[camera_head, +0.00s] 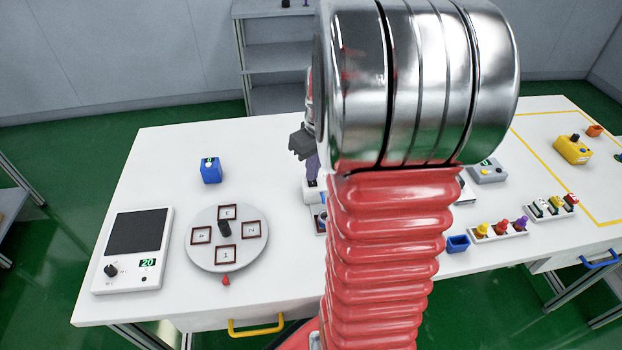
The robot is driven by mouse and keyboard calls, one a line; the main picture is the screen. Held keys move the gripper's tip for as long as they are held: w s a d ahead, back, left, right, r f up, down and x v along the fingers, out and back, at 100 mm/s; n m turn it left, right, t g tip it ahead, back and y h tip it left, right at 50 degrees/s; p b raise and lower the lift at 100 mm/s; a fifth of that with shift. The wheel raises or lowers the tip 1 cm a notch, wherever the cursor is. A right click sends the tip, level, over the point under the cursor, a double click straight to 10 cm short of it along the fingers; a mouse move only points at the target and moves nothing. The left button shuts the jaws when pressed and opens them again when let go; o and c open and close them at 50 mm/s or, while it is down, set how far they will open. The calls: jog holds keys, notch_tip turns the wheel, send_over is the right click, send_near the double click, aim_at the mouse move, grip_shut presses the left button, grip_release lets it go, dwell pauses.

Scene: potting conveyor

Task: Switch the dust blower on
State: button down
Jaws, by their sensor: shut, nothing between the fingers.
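My gripper (302,146) shows as a dark grey end just left of my large metal arm joint, which hides most of it. Its fingers are shut and empty. I cannot tell whether the gripper touches the purple part. No thing is clearly marked as the dust blower.
The white table (150,185) holds a dial disc (203,257) with several framed cards, a panel (130,270) reading 20, a blue cup (457,244), and coloured knobs (500,230). My red arm blocks the table's middle. A shelf (270,60) stands behind.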

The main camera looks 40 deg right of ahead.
aim_at(313, 183)
notch_tip(313, 183, up, 6)
jog(key=shift+f, duration=0.1)
dwell(0.8)
dwell(0.6)
jog(key=shift+s+a+f+m, duration=0.4)
jog(key=shift+s+f+m, duration=0.35)
jog(key=shift+m, duration=0.35)
jog(key=s+a+r+n+t, duration=0.1)
jog(key=s+a+r, duration=0.1)
jog(key=a, duration=0.7)
jog(key=s+a+r+n+t, duration=0.1)
jog(key=s+a+r, duration=0.2)
jog(key=a, duration=0.6)
jog(key=s+a+r+n+t, duration=0.1)
jog(key=s+a+r, duration=0.2)
jog(key=a, duration=0.6)
jog(key=shift+s+t, duration=0.35)
jog(key=shift+t, duration=0.05)
